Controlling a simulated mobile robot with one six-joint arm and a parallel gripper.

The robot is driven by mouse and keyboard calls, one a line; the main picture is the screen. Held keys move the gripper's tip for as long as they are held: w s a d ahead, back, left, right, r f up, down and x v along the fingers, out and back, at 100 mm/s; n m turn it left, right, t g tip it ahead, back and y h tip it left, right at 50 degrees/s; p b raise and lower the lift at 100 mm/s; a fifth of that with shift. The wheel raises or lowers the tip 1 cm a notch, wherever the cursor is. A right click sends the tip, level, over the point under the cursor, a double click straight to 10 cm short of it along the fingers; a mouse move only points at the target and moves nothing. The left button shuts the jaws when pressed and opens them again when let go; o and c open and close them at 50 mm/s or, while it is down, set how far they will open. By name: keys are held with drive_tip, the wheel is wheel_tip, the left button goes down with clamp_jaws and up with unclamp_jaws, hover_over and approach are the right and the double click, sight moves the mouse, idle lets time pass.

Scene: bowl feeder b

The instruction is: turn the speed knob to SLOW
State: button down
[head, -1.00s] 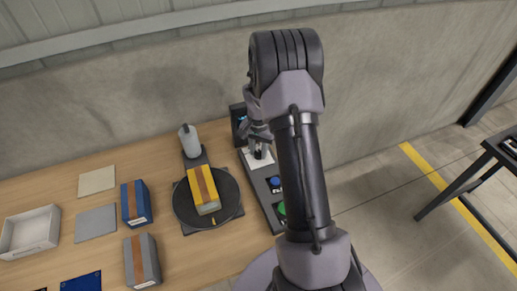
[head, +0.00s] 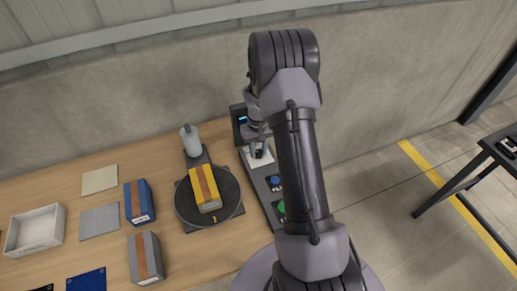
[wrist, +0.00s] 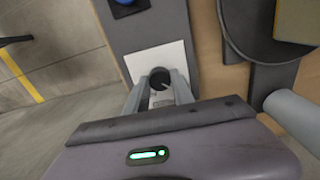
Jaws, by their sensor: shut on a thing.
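The speed knob (wrist: 160,80) is a small dark round knob on a white plate (wrist: 174,56) of the grey control panel (wrist: 158,27). In the wrist view my gripper (wrist: 160,86) has its two fingers on either side of the knob, shut on it. A pale mark shows on the knob, but I cannot read the scale or where it points. In the head view my gripper (head: 259,152) is over the white plate, and it mostly hides the knob.
A blue button (head: 273,181) and a green button (head: 281,206) sit on the panel nearer me. A black turntable (head: 226,200) carrying a yellow box (head: 205,188) stands left of the panel. A grey cylinder (head: 190,140) stands behind it. Blue and grey boxes lie farther left.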

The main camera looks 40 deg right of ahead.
sight(258, 152)
idle(0.4)
drive_tip(key=c, duration=1.1)
unclamp_jaws()
drive_tip(key=shift+r, duration=0.1)
wheel_tip(258, 152, up, 17)
drive_tip(key=p, duration=0.4)
drive_tip(key=shift+r+p, duration=0.15)
drive_tip(key=shift+p, duration=0.2)
